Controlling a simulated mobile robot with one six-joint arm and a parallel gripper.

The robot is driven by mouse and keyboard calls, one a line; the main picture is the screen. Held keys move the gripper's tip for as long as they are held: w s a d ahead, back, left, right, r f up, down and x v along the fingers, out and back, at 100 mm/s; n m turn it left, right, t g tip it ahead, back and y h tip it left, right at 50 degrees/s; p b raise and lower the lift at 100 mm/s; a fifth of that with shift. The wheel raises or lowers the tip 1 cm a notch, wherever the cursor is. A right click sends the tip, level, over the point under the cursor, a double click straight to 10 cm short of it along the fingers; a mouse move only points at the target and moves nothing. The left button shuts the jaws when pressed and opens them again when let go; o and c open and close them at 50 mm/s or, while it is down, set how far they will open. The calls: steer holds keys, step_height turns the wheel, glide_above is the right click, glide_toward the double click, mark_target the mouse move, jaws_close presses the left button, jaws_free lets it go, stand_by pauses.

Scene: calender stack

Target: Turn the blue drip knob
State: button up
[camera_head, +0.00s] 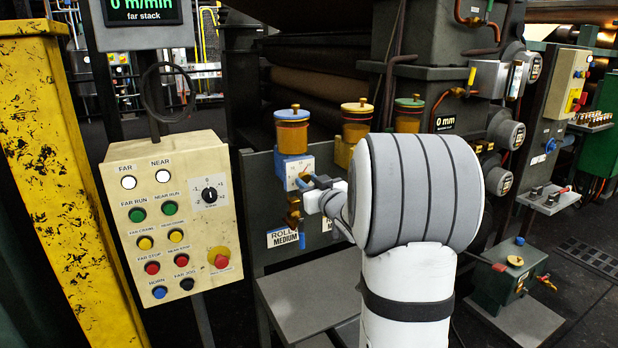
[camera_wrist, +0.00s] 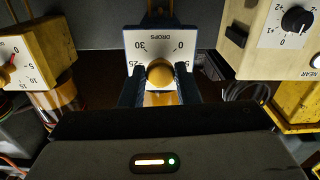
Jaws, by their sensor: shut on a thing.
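The blue drip knob shows as a round brass knob (camera_wrist: 160,72) on a white DROPS dial (camera_wrist: 158,45) in the wrist view. The numbers appear upside down, and the dial's pointer is hidden. My gripper (camera_wrist: 159,77) is shut on the knob, with one dark finger on each side. In the head view the dial (camera_head: 292,168) is on the blue-bodied lubricator (camera_head: 293,113), which has an amber glass. My gripper (camera_head: 310,184) reaches its front from the right, and the knob is mostly hidden there.
A yellow lubricator (camera_head: 357,106) and a green one (camera_head: 409,104) stand to the right. In the wrist view a neighbouring dial (camera_wrist: 14,62) has a red pointer. A cream button panel (camera_head: 170,215) stands close on the left, by a yellow post (camera_head: 60,170).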

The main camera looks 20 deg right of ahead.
steer(key=m+p, duration=0.3)
steer(key=m, duration=0.2)
steer(key=shift+a+m, duration=0.1)
steer(key=shift+m, duration=0.2)
steer(key=shift+m+p, duration=0.95)
steer(key=shift+m, duration=1.15)
steer(key=shift+f, duration=0.1)
steer(key=o, duration=0.9)
steer(key=shift+o, duration=0.2)
steer(key=s, duration=0.7)
steer(key=shift+s, duration=0.4)
